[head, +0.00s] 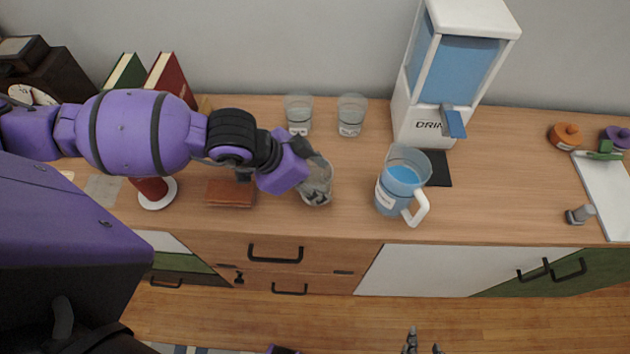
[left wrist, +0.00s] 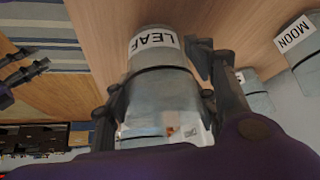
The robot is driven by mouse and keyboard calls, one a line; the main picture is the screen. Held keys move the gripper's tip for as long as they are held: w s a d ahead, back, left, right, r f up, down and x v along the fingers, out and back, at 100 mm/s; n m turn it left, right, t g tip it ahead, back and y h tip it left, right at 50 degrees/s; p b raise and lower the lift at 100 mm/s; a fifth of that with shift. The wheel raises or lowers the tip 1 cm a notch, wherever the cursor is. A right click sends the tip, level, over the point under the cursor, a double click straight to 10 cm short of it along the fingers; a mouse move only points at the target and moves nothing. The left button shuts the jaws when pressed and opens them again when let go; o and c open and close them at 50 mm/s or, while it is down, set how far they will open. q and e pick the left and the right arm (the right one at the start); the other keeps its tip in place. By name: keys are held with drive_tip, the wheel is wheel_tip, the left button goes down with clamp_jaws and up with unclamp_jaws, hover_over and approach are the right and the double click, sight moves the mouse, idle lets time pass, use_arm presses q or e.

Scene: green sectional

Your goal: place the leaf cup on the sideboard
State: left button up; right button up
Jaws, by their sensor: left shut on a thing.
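The leaf cup (left wrist: 160,90) is a clear grey tumbler with a white LEAF label, between my left gripper's fingers in the left wrist view. In the head view the leaf cup (head: 317,187) is near the sideboard's front edge. My left gripper (head: 314,168) is shut on it. I cannot tell whether the cup's base touches the sideboard (head: 330,222), a wooden top with drawers below. My right gripper (head: 424,346) shows only its fingertips at the bottom edge, apart and empty, over the floor.
Two similar tumblers (head: 299,113) (head: 351,115) stand behind; one in the left wrist view reads MOON (left wrist: 294,36). A blue-filled pitcher (head: 401,182) stands right of the cup, before a drink dispenser (head: 450,75). A brown wallet-like item (head: 230,193) lies left.

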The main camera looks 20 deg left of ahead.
use_arm(q)
drive_tip(key=shift+f, duration=0.6)
use_arm(e)
drive_tip(key=shift+s+f, duration=0.15)
drive_tip(key=shift+s, duration=0.1)
drive_tip(key=shift+w, duration=0.1)
use_arm(q)
drive_tip(key=shift+f, duration=0.15)
drive_tip(key=o, duration=1.1)
drive_tip(key=shift+o, duration=0.3)
use_arm(e)
drive_tip(key=shift+w+r, duration=0.25)
drive_tip(key=shift+w, duration=0.25)
